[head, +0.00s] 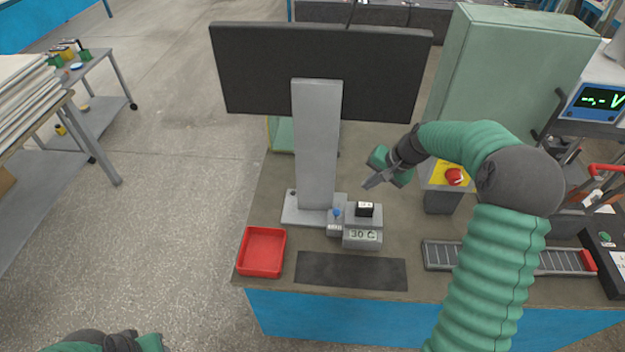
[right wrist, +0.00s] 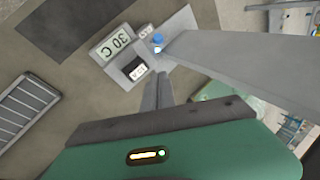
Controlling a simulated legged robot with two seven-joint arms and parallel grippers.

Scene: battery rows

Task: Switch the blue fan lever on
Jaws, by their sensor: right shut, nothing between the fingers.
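The blue fan lever (head: 337,213) is a small blue-tipped part on the left side of a grey control box (head: 361,240) with a "30 C" display. It also shows in the right wrist view (right wrist: 157,39), beside the grey post. My right gripper (head: 366,186) is shut and empty, above and slightly right of the box, apart from the lever. Its closed fingers (right wrist: 158,92) point toward the box in the right wrist view. My left gripper (head: 118,341) is only partly visible at the bottom left of the head view, and its fingers cannot be made out.
A grey post (head: 317,150) carrying a black monitor panel (head: 318,68) stands behind the lever. A red tray (head: 262,251) lies left, a dark mat (head: 350,271) in front. A yellow box with a red button (head: 454,176) and a roller track (head: 450,257) are to the right.

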